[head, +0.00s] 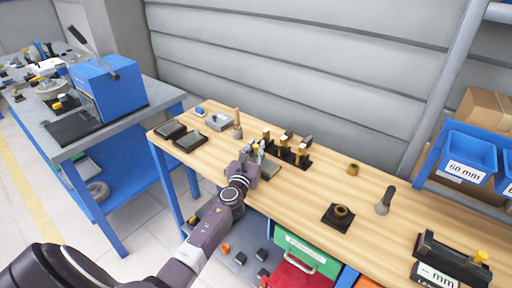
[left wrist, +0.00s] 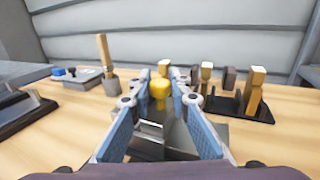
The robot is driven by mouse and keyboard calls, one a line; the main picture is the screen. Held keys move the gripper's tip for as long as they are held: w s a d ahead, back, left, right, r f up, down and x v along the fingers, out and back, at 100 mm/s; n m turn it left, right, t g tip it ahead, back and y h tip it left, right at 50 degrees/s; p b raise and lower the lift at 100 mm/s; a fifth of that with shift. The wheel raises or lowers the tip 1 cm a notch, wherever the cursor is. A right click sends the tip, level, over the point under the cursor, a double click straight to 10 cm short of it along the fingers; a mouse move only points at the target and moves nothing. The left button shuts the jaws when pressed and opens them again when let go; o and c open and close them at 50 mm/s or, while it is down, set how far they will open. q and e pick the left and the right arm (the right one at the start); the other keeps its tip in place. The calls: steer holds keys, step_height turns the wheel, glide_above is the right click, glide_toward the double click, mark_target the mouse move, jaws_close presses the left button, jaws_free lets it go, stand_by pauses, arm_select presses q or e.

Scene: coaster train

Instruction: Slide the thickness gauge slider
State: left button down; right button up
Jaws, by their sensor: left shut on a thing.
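My left gripper (head: 258,152) is over the wooden bench, at the near side of a row of black stands. In the left wrist view its two blue-padded fingers (left wrist: 160,98) are around a small yellow knob (left wrist: 158,90), and it is shut on this knob. A grey metal block (left wrist: 152,128) shows below the knob, between the fingers; the fingers hide part of it. A black device with an "mm" label (head: 438,276) and its own yellow knob (head: 482,256) stands at the bench's right end. I cannot tell which device is the thickness gauge. My right gripper is not in view.
Black stands with wooden-coloured posts (head: 287,150) stand close to the right of the gripper. A wood-handled tool (head: 237,124) stands behind it. Two dark trays (head: 188,141) lie left. A black base with a ring (head: 338,214) lies right. Blue bins (head: 468,153) stand far right.

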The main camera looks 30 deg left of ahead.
mark_target(262, 163)
arm_select(q)
steer(key=shift+d, duration=0.1)
steer(key=shift+s+d, duration=0.1)
steer(key=shift+d, duration=1.4)
steer(key=c, duration=1.8)
jaws_free()
steer(key=shift+a, duration=0.1)
steer(key=shift+s, duration=0.15)
steer(key=v, duration=1.1)
steer(key=shift+s+r, duration=0.1)
steer(key=shift+s, duration=0.25)
